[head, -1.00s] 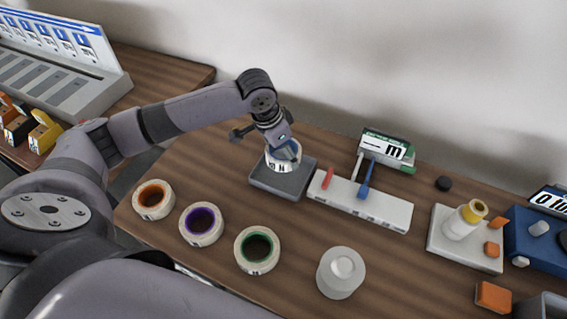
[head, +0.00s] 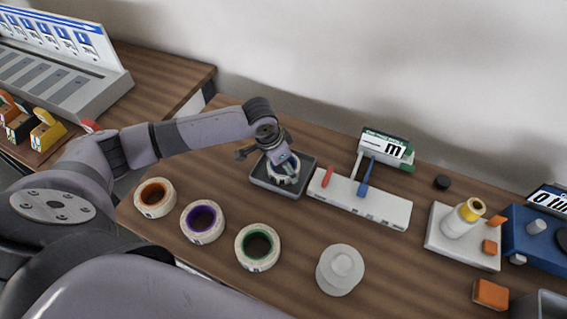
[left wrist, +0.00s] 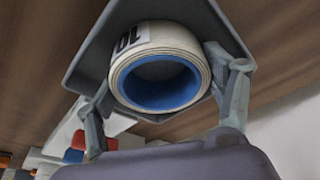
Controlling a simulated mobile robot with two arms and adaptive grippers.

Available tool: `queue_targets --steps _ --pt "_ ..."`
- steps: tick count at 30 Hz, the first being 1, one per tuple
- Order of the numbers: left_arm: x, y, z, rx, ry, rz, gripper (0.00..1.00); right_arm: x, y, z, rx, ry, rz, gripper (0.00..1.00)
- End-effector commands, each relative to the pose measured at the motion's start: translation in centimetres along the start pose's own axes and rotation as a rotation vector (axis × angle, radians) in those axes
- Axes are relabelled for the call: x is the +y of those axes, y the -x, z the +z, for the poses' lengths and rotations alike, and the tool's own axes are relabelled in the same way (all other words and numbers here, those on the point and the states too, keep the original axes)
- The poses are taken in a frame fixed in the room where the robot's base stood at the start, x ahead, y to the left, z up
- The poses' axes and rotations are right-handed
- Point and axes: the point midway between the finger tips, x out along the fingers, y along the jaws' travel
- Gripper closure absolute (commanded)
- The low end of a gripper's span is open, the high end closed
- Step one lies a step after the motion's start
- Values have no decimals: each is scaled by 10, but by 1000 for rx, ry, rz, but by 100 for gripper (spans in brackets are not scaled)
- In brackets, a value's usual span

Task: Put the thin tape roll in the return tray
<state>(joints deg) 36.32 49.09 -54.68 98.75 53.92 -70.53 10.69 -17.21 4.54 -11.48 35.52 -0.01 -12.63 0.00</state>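The thin tape roll (head: 283,177), cream with a blue core, is at the return tray (head: 260,184), a grey shallow tray near the back middle of the table. In the left wrist view the roll (left wrist: 158,70) shows its blue ring and a printed label, inside the grey tray walls (left wrist: 85,65). My left gripper (head: 284,164) points down at the roll. Its fingers (left wrist: 160,78) stand on either side of the roll and appear to touch it. Whether the roll bears fully on the tray floor is hard to tell. My right gripper is out of view.
Tape rolls with orange (head: 155,198), purple (head: 202,222) and green (head: 258,247) cores lie at the front left. A white round object (head: 340,270) stands in front. A white block with tools (head: 375,205) stands close right of the tray.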

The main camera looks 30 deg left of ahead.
Motion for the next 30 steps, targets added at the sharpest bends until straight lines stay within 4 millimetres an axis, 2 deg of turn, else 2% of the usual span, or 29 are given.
queue_targets --steps 8,20,23,30 --pt "0 0 0 1 0 0 5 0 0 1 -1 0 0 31" --pt "-1 6 -2 2 1 -1 5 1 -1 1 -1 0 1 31" --pt "-1 20 -1 3 1 -1 5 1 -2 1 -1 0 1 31" --pt "-1 71 -2 4 0 -3 5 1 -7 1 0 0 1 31"
